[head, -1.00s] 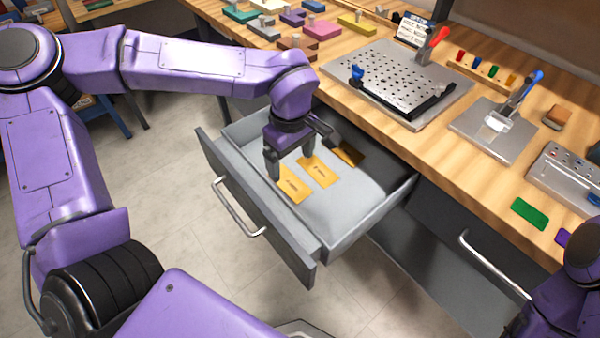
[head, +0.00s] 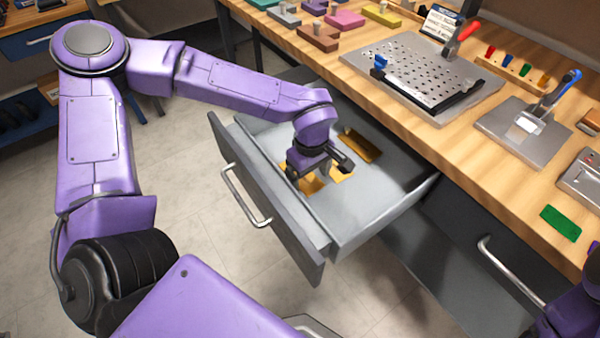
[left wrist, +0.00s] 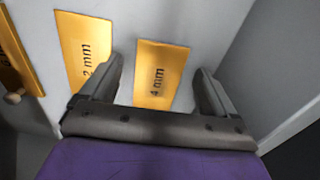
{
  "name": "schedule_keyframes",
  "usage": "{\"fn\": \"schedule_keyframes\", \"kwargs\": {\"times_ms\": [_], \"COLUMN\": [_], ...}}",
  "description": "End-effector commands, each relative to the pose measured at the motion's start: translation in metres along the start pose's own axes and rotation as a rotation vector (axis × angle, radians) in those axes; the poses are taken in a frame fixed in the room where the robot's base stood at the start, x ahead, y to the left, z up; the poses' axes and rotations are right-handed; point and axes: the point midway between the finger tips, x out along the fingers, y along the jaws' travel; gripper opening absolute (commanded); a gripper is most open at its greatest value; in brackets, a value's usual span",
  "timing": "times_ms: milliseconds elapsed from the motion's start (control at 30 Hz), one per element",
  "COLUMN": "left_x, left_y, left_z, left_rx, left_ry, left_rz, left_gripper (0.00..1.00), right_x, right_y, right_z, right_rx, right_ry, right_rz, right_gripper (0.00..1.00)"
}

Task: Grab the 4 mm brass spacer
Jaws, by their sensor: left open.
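The 4 mm brass spacer (left wrist: 160,75) is a flat gold plate lying in the open drawer. In the left wrist view its "4 mm" mark shows between the fingers of my left gripper (left wrist: 160,68). The left gripper (head: 307,178) is open, above the drawer floor, and partly covers the front plates in the head view. The 2 mm spacer (left wrist: 84,48) lies beside it, partly behind the left finger. A third gold plate (head: 361,147) with a small knob lies farther back. My right gripper is out of view.
The drawer (head: 335,243) has raised grey walls close around the plates. The workbench (head: 440,130) overhangs its back and carries a perforated metal plate (head: 425,78), a toggle clamp and a green card (head: 561,222). The drawer floor to the right is bare.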

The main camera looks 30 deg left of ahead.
Motion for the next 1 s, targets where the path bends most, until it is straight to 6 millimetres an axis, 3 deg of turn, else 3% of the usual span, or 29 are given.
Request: {"fn": "schedule_keyframes", "kwargs": {"times_ms": [500,533,567,733,1000], "left_x": [0.0016,0.0021,0.0025,0.0026,0.0029], "left_y": [0.0001,0.0001,0.0002,0.0001,0.0003], "left_z": [-0.0002,-0.0002,-0.0002,-0.0001,-0.0002], "left_rx": [0.0,0.0,0.0,0.0,0.0], "left_ry": [0.001,0.001,0.001,0.001,0.001], "left_rz": [0.0,0.001,0.001,0.0,0.001], "left_gripper": [0.89,0.86,0.76,0.21,0.2], "right_x": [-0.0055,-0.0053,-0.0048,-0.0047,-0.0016], "right_y": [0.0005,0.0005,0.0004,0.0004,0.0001], "right_z": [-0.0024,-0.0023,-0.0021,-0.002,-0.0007], "right_rx": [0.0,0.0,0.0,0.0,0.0], "right_ry": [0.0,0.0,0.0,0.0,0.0], "right_rz": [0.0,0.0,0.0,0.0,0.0], "right_gripper": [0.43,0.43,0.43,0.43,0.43]}}
